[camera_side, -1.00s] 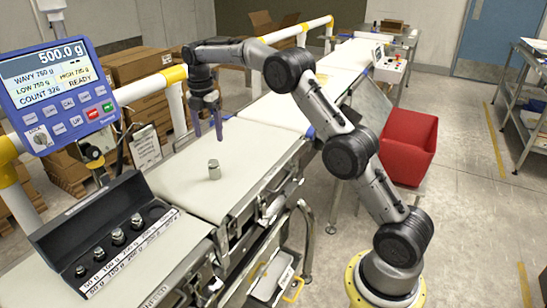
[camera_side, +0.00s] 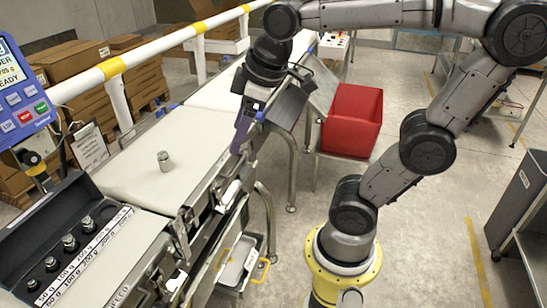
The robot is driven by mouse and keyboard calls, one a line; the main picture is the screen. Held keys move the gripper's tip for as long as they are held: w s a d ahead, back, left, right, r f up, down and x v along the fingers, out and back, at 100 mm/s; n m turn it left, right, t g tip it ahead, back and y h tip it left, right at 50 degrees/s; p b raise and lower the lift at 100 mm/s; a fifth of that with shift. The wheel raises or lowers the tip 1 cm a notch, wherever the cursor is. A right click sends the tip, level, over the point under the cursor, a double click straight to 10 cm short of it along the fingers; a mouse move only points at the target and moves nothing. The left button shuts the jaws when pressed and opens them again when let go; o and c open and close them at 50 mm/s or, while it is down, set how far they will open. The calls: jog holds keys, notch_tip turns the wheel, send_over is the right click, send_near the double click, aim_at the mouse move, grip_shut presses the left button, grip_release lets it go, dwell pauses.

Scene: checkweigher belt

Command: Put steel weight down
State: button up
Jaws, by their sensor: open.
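The steel weight (camera_side: 164,162) is a small knobbed cylinder. It stands upright by itself on the pale checkweigher belt (camera_side: 135,180). My gripper (camera_side: 236,150) is to the right of the weight, by the belt's right edge, with its purple fingers pointing down. It is open, clear of the weight, and I see nothing held in it. One finger largely hides the other from this angle.
The blue display unit (camera_side: 18,100) is cut off at the left edge. A yellow and white rail (camera_side: 150,60) runs behind the belt. A red bin (camera_side: 352,118) stands beyond it at right.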

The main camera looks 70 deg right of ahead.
jog(key=s+a+f+m+t, duration=0.1)
jog(key=s+f+m, duration=0.2)
jog(key=s, duration=0.4)
jog(key=shift+f+m, duration=0.3)
jog(key=shift+f, duration=0.55)
